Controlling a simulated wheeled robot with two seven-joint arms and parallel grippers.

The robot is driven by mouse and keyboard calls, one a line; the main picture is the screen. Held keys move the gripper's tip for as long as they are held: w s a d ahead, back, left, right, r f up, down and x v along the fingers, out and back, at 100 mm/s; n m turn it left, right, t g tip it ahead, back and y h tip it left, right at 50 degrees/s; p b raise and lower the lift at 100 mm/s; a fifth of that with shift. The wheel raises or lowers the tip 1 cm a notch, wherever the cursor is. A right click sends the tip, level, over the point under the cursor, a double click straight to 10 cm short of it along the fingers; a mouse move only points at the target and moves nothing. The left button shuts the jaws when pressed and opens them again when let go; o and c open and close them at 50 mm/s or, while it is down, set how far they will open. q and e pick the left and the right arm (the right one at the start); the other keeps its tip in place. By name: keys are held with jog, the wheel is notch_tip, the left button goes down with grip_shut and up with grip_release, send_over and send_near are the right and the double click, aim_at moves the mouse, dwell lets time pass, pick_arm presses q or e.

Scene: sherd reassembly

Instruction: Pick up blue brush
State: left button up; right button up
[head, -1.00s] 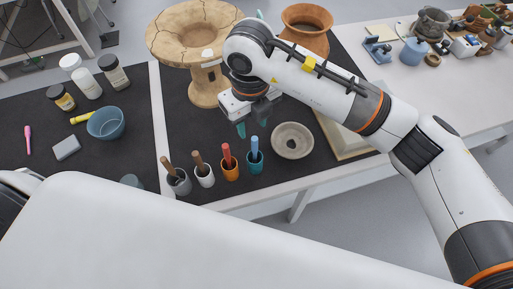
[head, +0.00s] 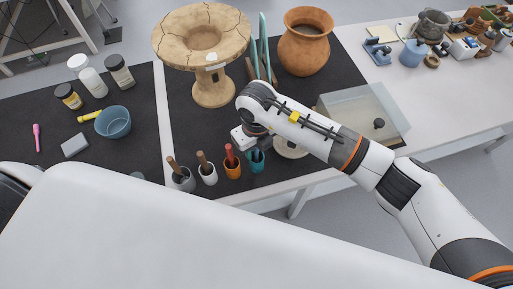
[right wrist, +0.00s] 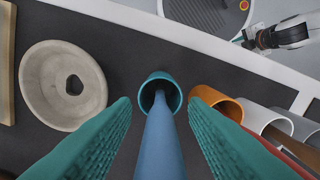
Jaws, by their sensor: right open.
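The blue brush (right wrist: 162,140) stands in a teal cup (right wrist: 160,88), its handle pointing up toward the right wrist camera. My right gripper (right wrist: 160,108) is open, with one teal finger on each side of the handle and gaps between. In the head view my right gripper (head: 258,150) is low over the teal cup (head: 257,163), and the brush is mostly hidden behind it. My left gripper is not in view.
An orange cup (head: 232,170) with a red handle stands close beside the teal cup, then a white cup (head: 208,175) and a grey cup (head: 183,181). A stone ring (right wrist: 62,85) lies on the other side. A cracked pedestal bowl (head: 212,88) and a clay pot (head: 304,48) stand behind.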

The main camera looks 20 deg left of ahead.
jog(key=shift+c, duration=0.6)
grip_shut()
jog(key=shift+r, duration=0.1)
notch_tip(320, 180, up, 10)
jog(key=shift+f+b, duration=0.1)
jog(key=shift+b, duration=0.95)
